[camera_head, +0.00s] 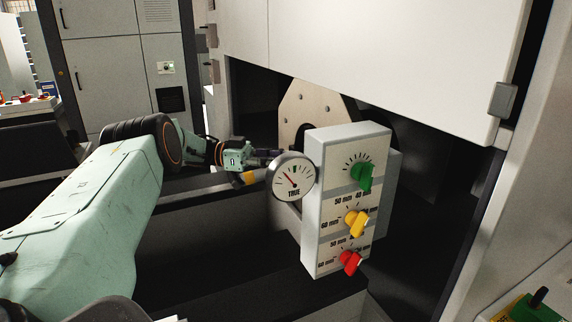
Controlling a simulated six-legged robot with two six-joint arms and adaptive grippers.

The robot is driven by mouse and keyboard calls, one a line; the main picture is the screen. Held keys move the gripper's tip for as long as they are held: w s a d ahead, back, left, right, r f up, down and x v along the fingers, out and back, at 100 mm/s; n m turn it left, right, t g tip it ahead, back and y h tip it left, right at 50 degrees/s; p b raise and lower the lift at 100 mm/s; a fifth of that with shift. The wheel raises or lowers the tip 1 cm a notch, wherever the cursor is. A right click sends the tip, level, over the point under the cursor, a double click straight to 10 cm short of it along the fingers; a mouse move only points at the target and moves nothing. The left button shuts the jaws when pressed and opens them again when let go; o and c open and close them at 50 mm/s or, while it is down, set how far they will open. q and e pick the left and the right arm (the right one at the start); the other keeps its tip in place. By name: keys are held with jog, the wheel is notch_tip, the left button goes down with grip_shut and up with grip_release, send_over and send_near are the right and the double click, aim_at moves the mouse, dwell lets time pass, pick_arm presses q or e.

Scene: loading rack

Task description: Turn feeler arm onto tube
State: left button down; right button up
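A round dial gauge marked TRUE (291,177) sits at the left edge of a grey control box. A grey bar (195,194) with a yellow band (247,178) runs from the left toward the back of the dial. I cannot tell whether this bar is the feeler arm or the tube. My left gripper (268,157) reaches in from the left, just above the yellow band and beside the dial. Its dark fingers are small and seen side-on, so their opening and any contact are unclear. My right gripper is out of view.
The control box (315,230) carries a green knob (364,176), a yellow knob (356,222) and a red knob (351,261). A beige plate with holes (312,103) stands behind it. A white panel (390,60) overhangs the dark recess. Grey cabinets (110,50) stand at the back left.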

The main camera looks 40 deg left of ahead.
pick_arm(q)
jog(key=shift+s+d+f, duration=0.1)
jog(key=shift+f, duration=0.05)
dwell(0.3)
jog(key=c, duration=1.3)
grip_release()
jog(key=shift+s, duration=0.1)
notch_tip(320, 180, up, 10)
jog(key=shift+r, duration=0.1)
